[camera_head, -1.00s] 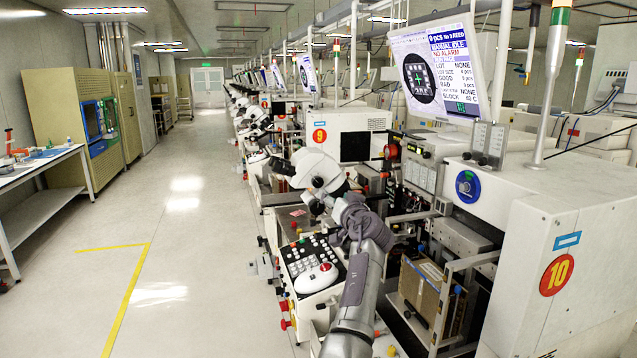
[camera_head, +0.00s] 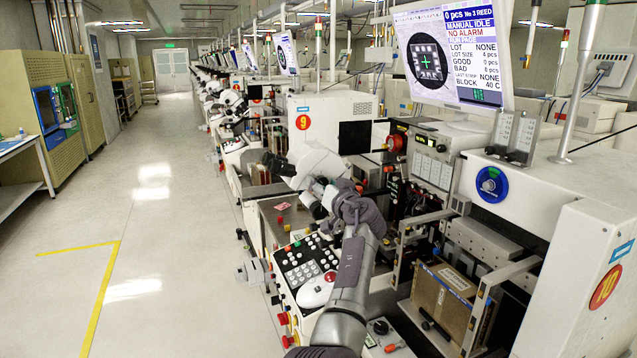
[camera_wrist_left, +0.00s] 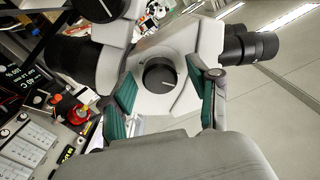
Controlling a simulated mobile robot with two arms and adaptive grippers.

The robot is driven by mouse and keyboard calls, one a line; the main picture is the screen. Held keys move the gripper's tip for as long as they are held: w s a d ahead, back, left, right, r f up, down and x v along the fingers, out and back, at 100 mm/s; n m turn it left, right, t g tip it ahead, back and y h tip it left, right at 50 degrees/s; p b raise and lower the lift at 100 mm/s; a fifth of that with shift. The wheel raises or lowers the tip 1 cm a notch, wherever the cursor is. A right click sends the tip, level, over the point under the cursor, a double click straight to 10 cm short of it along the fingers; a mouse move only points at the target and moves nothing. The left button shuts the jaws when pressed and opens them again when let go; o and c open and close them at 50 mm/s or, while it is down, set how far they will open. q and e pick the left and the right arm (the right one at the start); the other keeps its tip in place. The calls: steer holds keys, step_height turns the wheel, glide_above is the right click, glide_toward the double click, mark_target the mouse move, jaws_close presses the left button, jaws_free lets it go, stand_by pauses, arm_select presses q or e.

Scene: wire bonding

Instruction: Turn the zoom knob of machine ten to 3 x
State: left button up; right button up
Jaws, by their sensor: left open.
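The zoom knob (camera_wrist_left: 160,77) is a round black dial with a pale line mark, on the side of the white microscope head (camera_wrist_left: 168,48) in the left wrist view. My left gripper (camera_wrist_left: 159,68) is open, with one green-padded finger on either side of the knob; I cannot tell whether they touch it. The 3 x marking is not legible. In the head view, the microscope (camera_head: 315,162) stands above machine ten's keypad, and my left gripper (camera_head: 335,193) is beside it. The knob is hidden there. My right gripper is not in view.
Black eyepieces (camera_wrist_left: 250,46) jut out right. The aisle floor at left is clear.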

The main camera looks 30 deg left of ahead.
arm_select(q)
steer(key=shift+s+d+r, duration=0.1)
steer(key=shift+d, duration=0.1)
steer(key=shift+c, duration=1)
steer(key=c, duration=1)
steer(key=shift+o, duration=0.2)
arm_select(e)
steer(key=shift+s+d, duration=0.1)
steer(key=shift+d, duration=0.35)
